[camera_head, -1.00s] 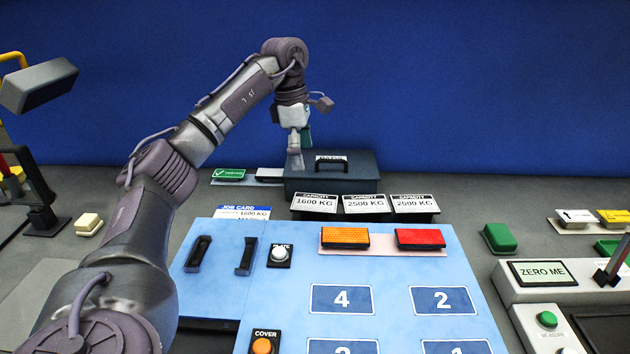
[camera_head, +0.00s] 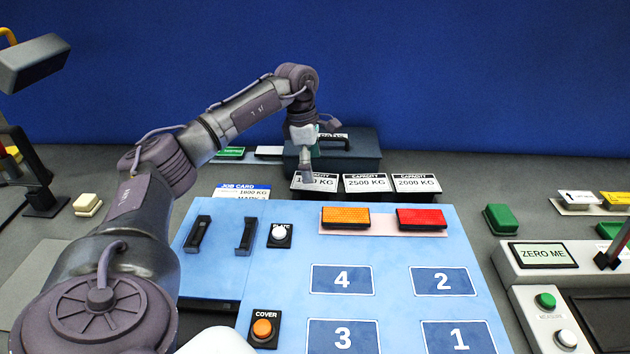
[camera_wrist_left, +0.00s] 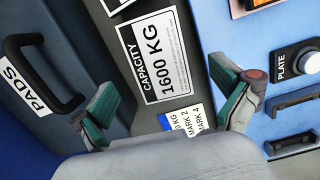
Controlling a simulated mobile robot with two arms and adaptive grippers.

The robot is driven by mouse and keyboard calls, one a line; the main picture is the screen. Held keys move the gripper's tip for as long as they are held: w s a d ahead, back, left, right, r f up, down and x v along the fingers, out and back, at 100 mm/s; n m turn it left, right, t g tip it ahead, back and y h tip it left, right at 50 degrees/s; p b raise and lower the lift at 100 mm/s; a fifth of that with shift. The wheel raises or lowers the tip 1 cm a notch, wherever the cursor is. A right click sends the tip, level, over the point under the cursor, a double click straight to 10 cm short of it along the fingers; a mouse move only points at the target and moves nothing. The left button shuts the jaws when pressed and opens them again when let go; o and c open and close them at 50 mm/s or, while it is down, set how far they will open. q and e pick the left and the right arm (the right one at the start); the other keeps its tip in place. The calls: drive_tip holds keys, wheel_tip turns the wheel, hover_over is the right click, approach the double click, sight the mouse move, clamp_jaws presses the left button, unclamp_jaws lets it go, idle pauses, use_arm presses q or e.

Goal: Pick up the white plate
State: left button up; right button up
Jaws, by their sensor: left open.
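A white plate marked CAPACITY 1600 KG (camera_head: 325,183) stands at the left of a row, behind the blue panel. My left gripper (camera_head: 307,180) is over it, pointing down and hiding part of its text. In the left wrist view the same plate (camera_wrist_left: 152,55) lies beyond the open green-padded fingers of my left gripper (camera_wrist_left: 168,100). The fingers are apart and nothing is between them. Whether a fingertip touches the plate, I cannot tell. White plates marked 2500 KG (camera_head: 366,183) and 2000 KG (camera_head: 415,183) stand to its right. My right gripper is not in view.
A dark box labelled PADS, with a handle (camera_wrist_left: 62,75), stands just behind the plates. The job card (camera_head: 240,191) lies in front at left. The blue panel (camera_head: 300,255) carries black handles, buttons, an orange block (camera_head: 345,217) and a red block (camera_head: 421,219).

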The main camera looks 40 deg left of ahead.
use_arm(q)
drive_tip(key=shift+w+d+f, duration=0.1)
drive_tip(key=shift+w+f, duration=0.05)
drive_tip(key=shift+f, duration=0.6)
drive_tip(key=shift+w+f, duration=0.1)
drive_tip(key=shift+f, duration=0.6)
drive_tip(key=c, duration=1.2)
